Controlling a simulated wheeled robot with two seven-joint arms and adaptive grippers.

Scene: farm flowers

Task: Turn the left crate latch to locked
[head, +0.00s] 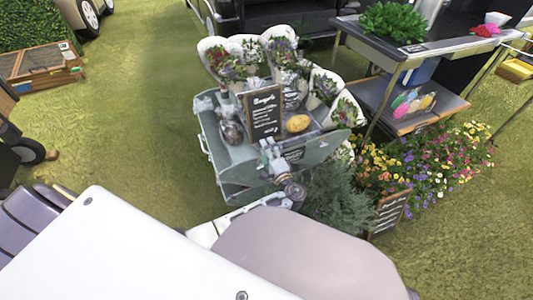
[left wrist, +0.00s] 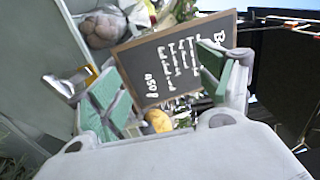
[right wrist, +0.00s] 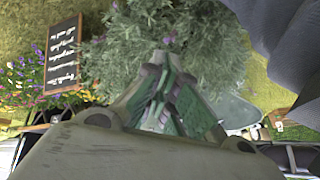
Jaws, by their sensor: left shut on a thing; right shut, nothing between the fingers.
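The crate cart (head: 222,165) is grey-green and stands mid-scene in the head view. In the left wrist view its wall (left wrist: 28,55) fills the left side. A small metal latch-like handle (left wrist: 66,86) with a yellowish tip sits just outside my left finger. My left gripper (left wrist: 163,88) has green-padded fingers spread apart, with the chalkboard sign (left wrist: 172,60) across the space between them; exact contact is unclear. That sign (head: 265,114) also shows in the head view. My right gripper (right wrist: 170,100) is shut and empty in front of a bushy plant (right wrist: 150,50). The latch's angle is unclear.
White flower cones (head: 322,88) and a yellow item (head: 298,123) surround the sign on the cart. Colourful flowers (head: 440,160) and a small chalkboard (head: 388,212) stand to the right. A display table (head: 410,62) stands behind. Grass (head: 140,130) left of the cart is clear.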

